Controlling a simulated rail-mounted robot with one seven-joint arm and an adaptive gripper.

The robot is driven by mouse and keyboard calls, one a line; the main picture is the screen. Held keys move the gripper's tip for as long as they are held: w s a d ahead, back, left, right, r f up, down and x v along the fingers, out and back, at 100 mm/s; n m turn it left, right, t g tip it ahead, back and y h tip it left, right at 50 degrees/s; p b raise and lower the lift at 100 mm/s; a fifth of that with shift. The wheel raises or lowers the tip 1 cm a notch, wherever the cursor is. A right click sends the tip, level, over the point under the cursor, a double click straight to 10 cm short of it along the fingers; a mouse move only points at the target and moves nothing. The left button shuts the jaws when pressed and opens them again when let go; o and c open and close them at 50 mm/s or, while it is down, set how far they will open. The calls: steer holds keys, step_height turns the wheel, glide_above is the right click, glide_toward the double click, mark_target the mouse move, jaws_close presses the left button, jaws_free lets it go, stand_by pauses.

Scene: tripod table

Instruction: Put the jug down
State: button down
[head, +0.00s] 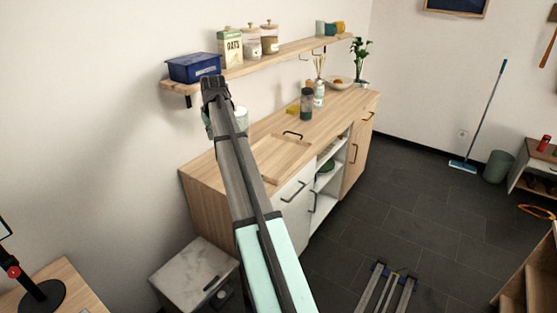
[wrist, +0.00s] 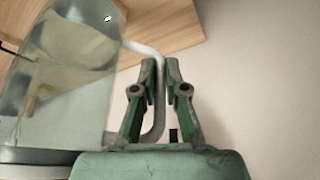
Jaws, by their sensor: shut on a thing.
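The jug (wrist: 72,45) is clear and see-through, with a pale curved handle (wrist: 157,115). It fills the left of the wrist view. My gripper (wrist: 160,65) has its two green-lined fingers closed around the handle, one on each side. In the head view, a pale see-through part that looks like the jug (head: 242,116) shows just right of my arm, over the far-left part of the wooden worktop (head: 225,170). My arm hides most of it and the gripper fingers there. I cannot tell whether the jug's base touches the worktop.
A wall shelf (head: 290,52) above the worktop bears a blue box (head: 194,67), an oats carton (head: 229,47) and jars. A dark bottle (head: 306,104), a spray can (head: 319,94) and a bowl (head: 338,83) stand toward the worktop's right end. Bare wood lies between.

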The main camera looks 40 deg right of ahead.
steer(key=w+d+r, duration=0.2)
steer(key=d, duration=0.5)
steer(key=w+d+r, duration=0.2)
steer(key=d+r, duration=0.1)
steer(key=d, duration=0.4)
steer(key=f+p, duration=0.3)
steer(key=f, duration=1.7)
steer(key=shift+s+f, duration=0.15)
steer(key=shift+s, duration=0.05)
steer(key=shift+f, duration=0.15)
steer(key=c, duration=1.2)
jaws_free()
steer(key=b+v, duration=0.2)
steer(key=v, duration=1)
